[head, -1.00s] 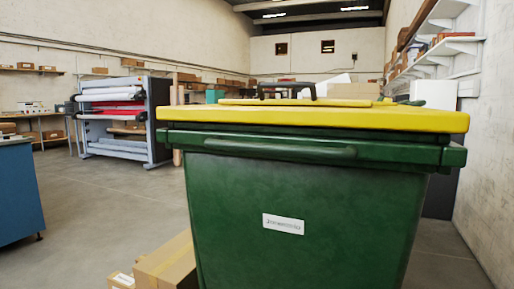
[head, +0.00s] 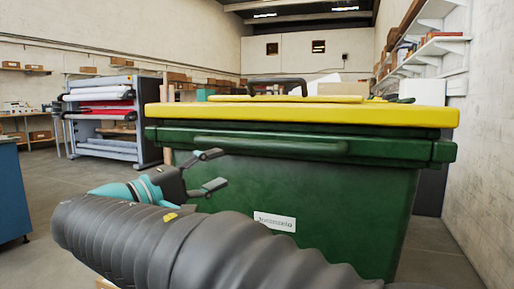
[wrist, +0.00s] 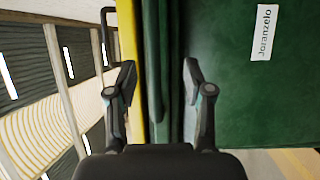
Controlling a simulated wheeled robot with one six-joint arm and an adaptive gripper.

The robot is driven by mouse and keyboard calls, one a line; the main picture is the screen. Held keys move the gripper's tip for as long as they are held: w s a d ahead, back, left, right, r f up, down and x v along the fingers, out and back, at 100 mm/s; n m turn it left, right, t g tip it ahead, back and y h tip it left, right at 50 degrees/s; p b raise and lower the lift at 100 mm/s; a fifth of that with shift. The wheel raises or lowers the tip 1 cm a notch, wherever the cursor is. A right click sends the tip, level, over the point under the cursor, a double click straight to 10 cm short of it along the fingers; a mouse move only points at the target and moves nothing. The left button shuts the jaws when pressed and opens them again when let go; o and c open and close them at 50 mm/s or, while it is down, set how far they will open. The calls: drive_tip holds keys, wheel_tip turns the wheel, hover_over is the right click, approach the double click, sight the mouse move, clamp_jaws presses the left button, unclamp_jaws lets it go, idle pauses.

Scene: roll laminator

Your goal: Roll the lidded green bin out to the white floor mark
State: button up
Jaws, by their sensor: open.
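The green bin (head: 320,190) fills the middle of the head view, upright, with its yellow lid (head: 310,114) closed. A green handle bar (head: 270,147) runs along its front just under the lid. A white label (head: 275,222) is on its front; the label also shows in the wrist view (wrist: 264,32). My gripper (head: 213,169) is open and empty in front of the bin, near the left part of the bar. In the wrist view, the open fingers (wrist: 158,82) straddle the line of the green rim and bar. Contact cannot be told. The white floor mark is not in view.
A grey rack with rolls (head: 108,115) stands at the back left. A blue cabinet (head: 12,195) is at the left edge. A wall with shelves (head: 445,45) is close on the right. Open floor (head: 70,185) lies to the left of the bin.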

sight(253, 147)
drive_tip(key=x, duration=0.4)
drive_tip(key=r+p+x, duration=0.1)
drive_tip(key=x, duration=0.7)
drive_tip(key=shift+w+r, duration=0.25)
drive_tip(key=shift+w, duration=0.15)
clamp_jaws()
drive_tip(key=shift+a, duration=0.1)
